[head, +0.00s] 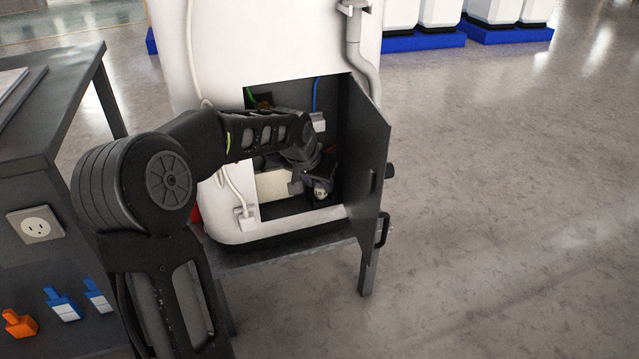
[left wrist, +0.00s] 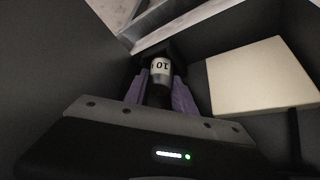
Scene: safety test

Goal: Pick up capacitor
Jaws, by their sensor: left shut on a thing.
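The capacitor is a small dark cylinder with a white label band (left wrist: 160,69), seen in the middle of the left wrist view. My left gripper (left wrist: 158,92) is shut on it, with a purple finger on each side. In the head view the left gripper (head: 308,184) is inside the open compartment of the white cabinet (head: 275,45). The capacitor's pale end (head: 320,190) shows just below the gripper there. The rest of it is hidden by the fingers. My right gripper is in neither view.
The dark cabinet door (head: 366,170) stands open on the right of the compartment. A cream block (left wrist: 262,77) lies beside the gripper inside. A grey bench (head: 45,130) with a wall outlet (head: 36,225) stands at the left. The floor at the right is clear.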

